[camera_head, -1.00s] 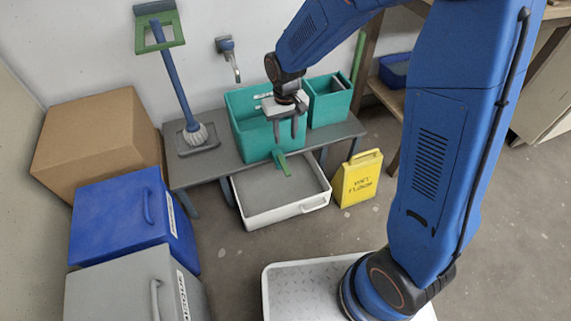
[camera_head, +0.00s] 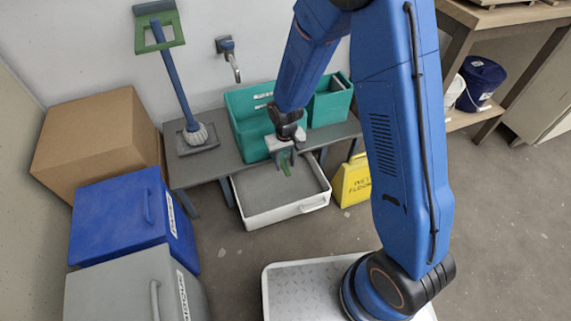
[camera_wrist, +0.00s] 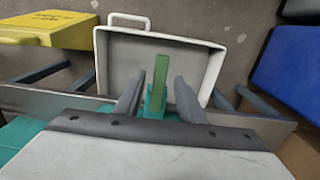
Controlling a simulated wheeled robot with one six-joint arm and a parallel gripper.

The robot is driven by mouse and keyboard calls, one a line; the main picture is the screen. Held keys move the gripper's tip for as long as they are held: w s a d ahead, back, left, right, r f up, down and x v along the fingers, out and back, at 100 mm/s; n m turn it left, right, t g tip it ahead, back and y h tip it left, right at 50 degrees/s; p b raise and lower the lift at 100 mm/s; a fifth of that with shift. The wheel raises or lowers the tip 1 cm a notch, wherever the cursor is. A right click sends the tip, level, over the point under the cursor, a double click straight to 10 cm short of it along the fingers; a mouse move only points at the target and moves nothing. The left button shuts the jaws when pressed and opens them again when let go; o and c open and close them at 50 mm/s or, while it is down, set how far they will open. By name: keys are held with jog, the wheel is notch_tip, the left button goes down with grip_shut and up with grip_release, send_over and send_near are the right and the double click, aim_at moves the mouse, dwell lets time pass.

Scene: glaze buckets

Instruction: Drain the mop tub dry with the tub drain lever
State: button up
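The teal mop tub (camera_head: 246,112) stands on a grey bench against the wall. Its green drain lever (camera_head: 286,170) sticks out low on the front, over a white catch tray (camera_head: 258,217). In the wrist view the lever (camera_wrist: 161,85) lies between the two fingers of my gripper (camera_wrist: 160,78), with a gap on each side. My gripper (camera_head: 285,158) is open, pointing down in front of the tub. The inside of the tub is mostly hidden by my arm, so its water level cannot be told. The tray looks empty.
A yellow wet floor sign (camera_head: 351,182) stands right of the tray. A mop (camera_head: 180,85) leans at the wall and a tap (camera_head: 229,58) hangs above the tub. Blue and grey bins (camera_head: 125,215) and a cardboard box (camera_head: 98,145) stand left. The floor before the tray is clear.

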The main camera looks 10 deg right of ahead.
jog(key=shift+f, duration=0.6)
jog(key=shift+c, duration=0.2)
grip_shut()
jog(key=shift+d, duration=0.1)
jog(key=w+d+n, duration=0.4)
jog(key=w+n, duration=0.1)
jog(key=n, duration=0.8)
jog(key=shift+n, duration=0.3)
